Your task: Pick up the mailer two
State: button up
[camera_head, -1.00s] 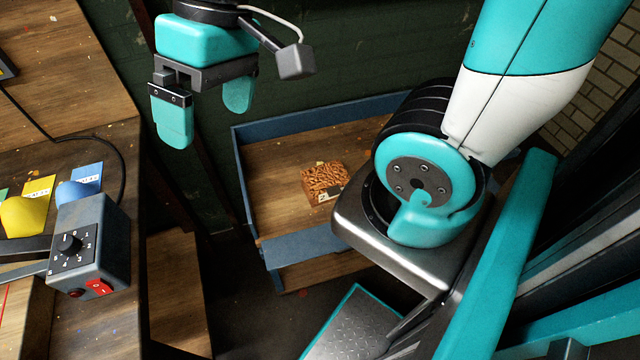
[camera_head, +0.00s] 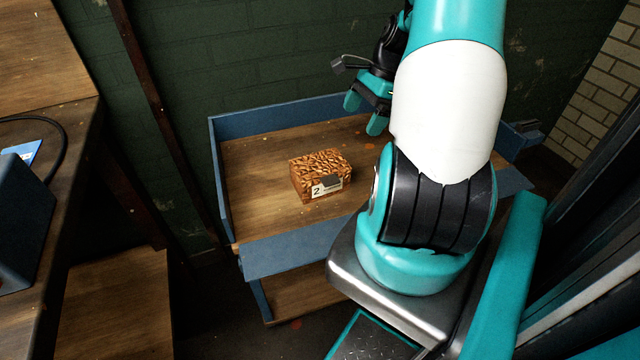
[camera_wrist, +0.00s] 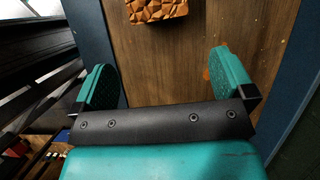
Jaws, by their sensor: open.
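The mailer two (camera_head: 320,168) is a small brown box with a leaf-like textured pattern and a white label reading 2. It sits on the wooden top of a blue-edged shelf unit in the head view. In the wrist view it shows at the top edge (camera_wrist: 155,10), partly cut off, beyond the fingertips. My gripper (camera_head: 364,113) is open and empty, to the right of and behind the box in the head view, apart from it. In the wrist view its two teal fingers (camera_wrist: 163,72) are spread wide over bare wood.
The shelf unit (camera_head: 255,205) has a raised blue rim (camera_head: 280,115) at the back and left. A wooden bench with a dark box (camera_head: 25,225) stands at the left. A dark green brick wall is behind. Bare wood surrounds the mailer.

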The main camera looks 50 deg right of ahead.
aim_at(342, 157)
jog(key=b+x, duration=0.2)
jog(key=x, duration=1.2)
jog(key=shift+s, duration=0.15)
jog(key=shift+r, duration=0.1)
jog(key=c, duration=0.6)
